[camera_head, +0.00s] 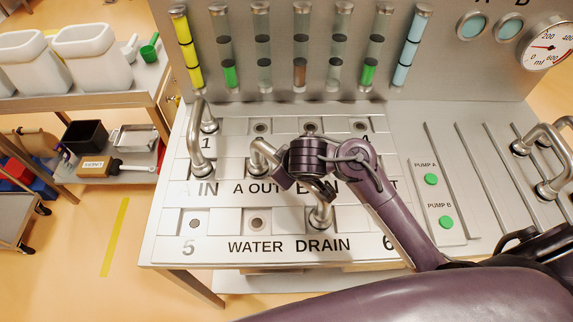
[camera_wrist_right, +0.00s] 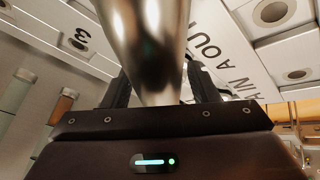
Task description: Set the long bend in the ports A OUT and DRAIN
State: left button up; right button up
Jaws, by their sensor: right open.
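The long bend (camera_head: 325,190) is a shiny steel pipe spanning the panel. One collared end stands at the port above the A OUT label (camera_head: 256,188), and the other stands at the port above the DRAIN label (camera_head: 322,245). My right gripper (camera_head: 303,181) is over the middle of the bend and hides part of it. In the right wrist view the bend (camera_wrist_right: 150,45) rises between the two dark fingers, which are open around it. I cannot tell whether both ends are fully seated. My left gripper is not in view.
Another steel bend (camera_head: 196,140) stands at the panel's left side, by A IN. More bends (camera_head: 545,160) stand on the slotted rack at right. Sight tubes (camera_head: 265,45) and a gauge (camera_head: 547,45) line the back wall. Green pump buttons (camera_head: 431,179) lie right of my arm.

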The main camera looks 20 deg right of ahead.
jog(key=p+v, duration=0.3)
jog(key=v, duration=0.5)
dwell(0.7)
